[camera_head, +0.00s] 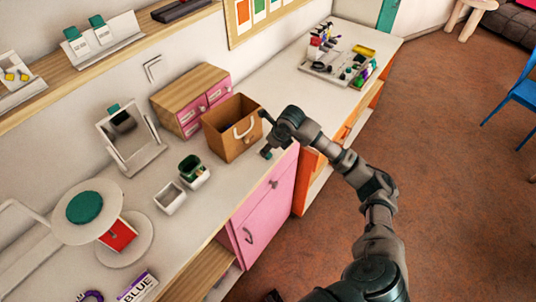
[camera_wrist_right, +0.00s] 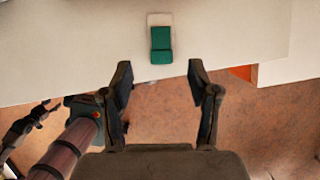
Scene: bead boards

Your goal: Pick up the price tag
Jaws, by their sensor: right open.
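A small teal and white piece, which looks like the price tag (camera_wrist_right: 161,42), lies on the white counter near its front edge in the right wrist view. In the head view a bit of teal (camera_head: 266,154) shows at the same place, partly hidden by my right gripper. My right gripper (camera_head: 266,136) is at the counter edge beside the brown box. In the wrist view its two fingers (camera_wrist_right: 160,80) are wide apart with nothing between them, and the tag is beyond the fingertips. My left gripper (camera_wrist_right: 30,125) shows small at the left of the wrist view, its jaws unclear.
A brown handled box (camera_head: 232,128) stands close left of my right gripper, with a pink-drawer chest (camera_head: 193,98) behind. A green cup (camera_head: 191,166) and a white container (camera_head: 170,197) stand nearer. A supply tray (camera_head: 335,68) is farther along. Counter between is clear.

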